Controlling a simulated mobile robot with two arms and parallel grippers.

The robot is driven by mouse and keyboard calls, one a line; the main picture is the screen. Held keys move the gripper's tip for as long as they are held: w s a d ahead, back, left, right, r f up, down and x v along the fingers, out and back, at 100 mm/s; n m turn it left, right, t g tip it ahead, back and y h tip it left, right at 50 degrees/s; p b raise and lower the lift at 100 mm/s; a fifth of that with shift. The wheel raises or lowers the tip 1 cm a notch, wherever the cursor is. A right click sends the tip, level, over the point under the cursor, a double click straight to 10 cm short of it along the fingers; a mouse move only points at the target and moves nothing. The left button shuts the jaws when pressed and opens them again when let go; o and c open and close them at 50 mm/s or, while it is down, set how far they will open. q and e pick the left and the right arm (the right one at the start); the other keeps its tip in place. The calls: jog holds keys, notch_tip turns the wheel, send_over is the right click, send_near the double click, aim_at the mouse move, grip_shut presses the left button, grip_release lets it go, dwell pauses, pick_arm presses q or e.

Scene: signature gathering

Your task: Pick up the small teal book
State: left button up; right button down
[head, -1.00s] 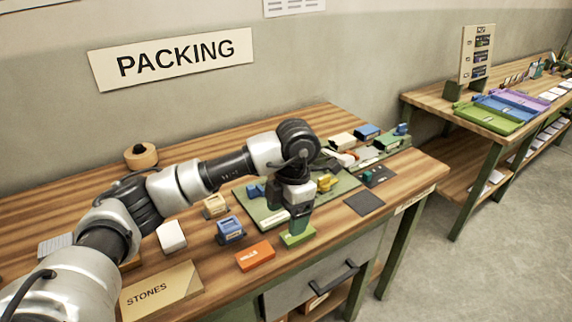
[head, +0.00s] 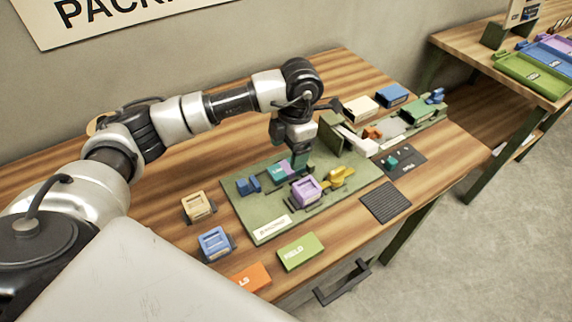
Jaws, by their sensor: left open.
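The small teal book (head: 279,173) lies on the green board in the middle of the table, with a pale label on its face. My left gripper (head: 299,160) points down just above and beside the book's right end. It is open, with nothing seen held in it. Whether its fingers straddle or touch the book is hard to tell, as the gripper covers part of that end. My right gripper is not in view.
The green board (head: 252,213) also holds a purple block (head: 306,190), a yellow piece (head: 341,178) and blue pieces (head: 248,186). A green upright block (head: 345,135) stands right of the gripper. A green book (head: 300,251) lies in front. A dark ridged mat (head: 386,202) lies at right.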

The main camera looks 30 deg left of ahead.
aim_at(287, 167)
pick_arm(q)
notch_tip(287, 167, down, 5)
jog(key=shift+w+a+f+p, duration=0.1)
jog(key=shift+a+p, duration=0.05)
jog(key=shift+p, duration=0.7)
jog(key=shift+f, duration=0.4)
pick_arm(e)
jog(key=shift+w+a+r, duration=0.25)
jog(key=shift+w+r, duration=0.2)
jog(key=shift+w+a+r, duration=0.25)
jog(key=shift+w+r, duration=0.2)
pick_arm(q)
jog(key=shift+f, duration=0.1)
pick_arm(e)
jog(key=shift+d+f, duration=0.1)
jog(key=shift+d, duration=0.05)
pick_arm(q)
jog(key=shift+c, duration=0.4)
jog(key=c, duration=0.9)
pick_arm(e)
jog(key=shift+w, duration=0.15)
